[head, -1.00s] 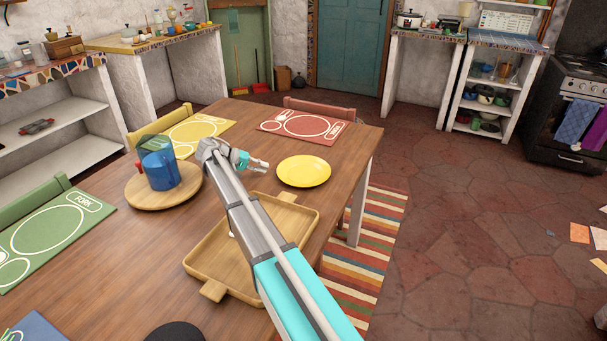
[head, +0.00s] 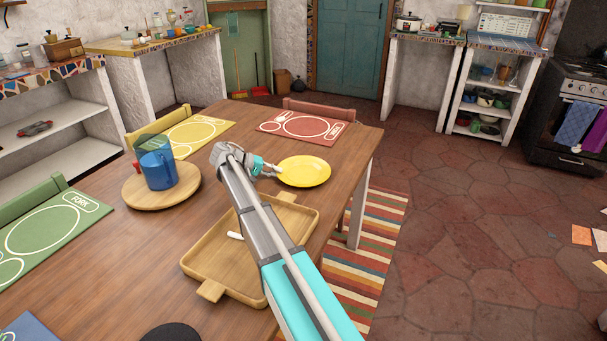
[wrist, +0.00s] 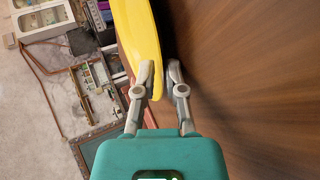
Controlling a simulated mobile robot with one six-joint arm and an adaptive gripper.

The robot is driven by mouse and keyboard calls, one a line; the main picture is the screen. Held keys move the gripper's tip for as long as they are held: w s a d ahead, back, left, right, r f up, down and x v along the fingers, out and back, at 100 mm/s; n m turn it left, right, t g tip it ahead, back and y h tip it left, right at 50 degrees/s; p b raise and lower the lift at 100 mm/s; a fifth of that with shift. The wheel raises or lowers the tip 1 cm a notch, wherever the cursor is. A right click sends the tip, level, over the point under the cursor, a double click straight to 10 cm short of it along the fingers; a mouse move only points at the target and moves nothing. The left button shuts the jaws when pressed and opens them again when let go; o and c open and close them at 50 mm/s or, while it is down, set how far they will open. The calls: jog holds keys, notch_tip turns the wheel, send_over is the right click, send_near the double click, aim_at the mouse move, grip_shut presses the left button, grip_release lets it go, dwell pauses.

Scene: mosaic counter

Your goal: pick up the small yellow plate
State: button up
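The small yellow plate (head: 306,171) lies flat on the wooden table, near its right edge. My gripper (head: 268,171) is low over the table at the plate's left rim. In the wrist view the plate (wrist: 140,40) reaches down to the fingers, and part of its rim shows between them. My gripper (wrist: 160,72) has its fingers apart, one on each side of the rim. I cannot tell whether either finger touches the plate.
A wooden tray (head: 197,262) with a small white item lies beneath my arm. A blue pitcher (head: 157,170) stands on a round board (head: 138,194) to the left. A red placemat (head: 306,127) lies behind the plate. The table's right edge is close to the plate.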

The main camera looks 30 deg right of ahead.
jog(key=shift+c, duration=0.3)
grip_shut()
jog(key=shift+r, duration=0.15)
notch_tip(320, 180, up, 3)
jog(key=p, duration=0.3)
jog(key=shift+f, duration=0.2)
jog(key=s+a+r+p, duration=0.4)
jog(key=s+r+p, duration=0.6)
jog(key=s, duration=0.3)
jog(key=shift+s, duration=0.25)
dwell(0.8)
